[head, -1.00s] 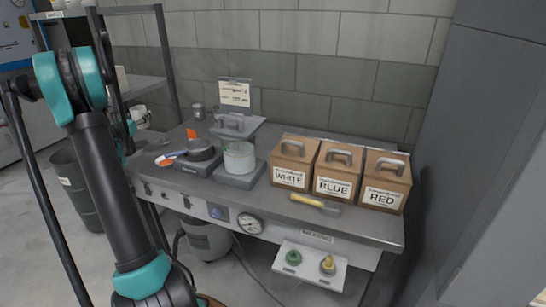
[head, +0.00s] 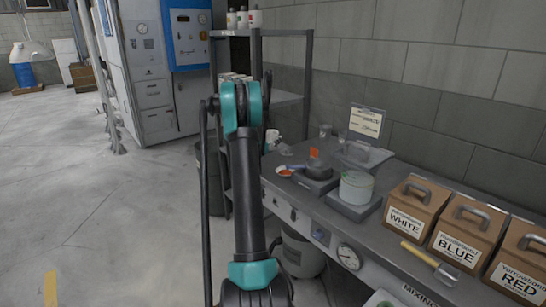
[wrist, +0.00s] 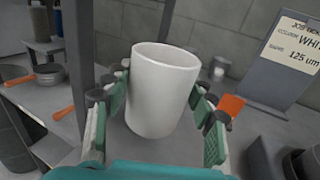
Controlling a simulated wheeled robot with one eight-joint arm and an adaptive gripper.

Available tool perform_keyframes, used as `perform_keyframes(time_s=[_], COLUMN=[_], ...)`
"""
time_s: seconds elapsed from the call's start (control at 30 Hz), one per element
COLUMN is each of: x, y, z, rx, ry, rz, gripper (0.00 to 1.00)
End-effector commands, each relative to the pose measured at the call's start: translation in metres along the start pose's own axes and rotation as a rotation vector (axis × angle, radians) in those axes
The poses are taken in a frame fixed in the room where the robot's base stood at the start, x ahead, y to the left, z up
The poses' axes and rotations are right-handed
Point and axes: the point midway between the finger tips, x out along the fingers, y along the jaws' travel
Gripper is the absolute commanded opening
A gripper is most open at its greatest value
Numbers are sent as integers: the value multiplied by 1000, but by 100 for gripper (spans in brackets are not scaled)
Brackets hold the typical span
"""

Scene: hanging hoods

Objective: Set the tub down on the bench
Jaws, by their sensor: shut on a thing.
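The white tub (wrist: 163,95) is upright between the two fingers of my gripper (wrist: 160,92) in the wrist view. The fingers are shut on its sides, and its inside is mostly hidden. In the head view the tub (head: 272,137) is a small white shape just right of my arm, near the far left end of the grey bench (head: 335,221). My arm hides most of the gripper there. I cannot tell how high the tub is above the bench.
A sign (head: 366,122) stands behind. Boxes marked white (head: 411,208), blue (head: 466,236) and red (head: 520,265) line the right side. A shelf rack (head: 282,100) stands beyond.

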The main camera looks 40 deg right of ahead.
Motion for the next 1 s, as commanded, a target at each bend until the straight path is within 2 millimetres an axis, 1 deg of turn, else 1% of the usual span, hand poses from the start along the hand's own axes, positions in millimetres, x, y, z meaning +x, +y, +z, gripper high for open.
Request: perform_keyframes(time_s=[0.03,0.1,0.2,0.47,0.67,0.73,1.0], x=[0,0,0,0,0,0,0], y=[0,0,0,0,0,0,0], z=[-12,-27,-41,-59,-85,-90,-90], rx=[0,0,0,0,0,0,0], ry=[0,0,0,0,0,0,0], rz=[0,0,0,0,0,0,0], gripper=[37,37,37,37,37,37,37])
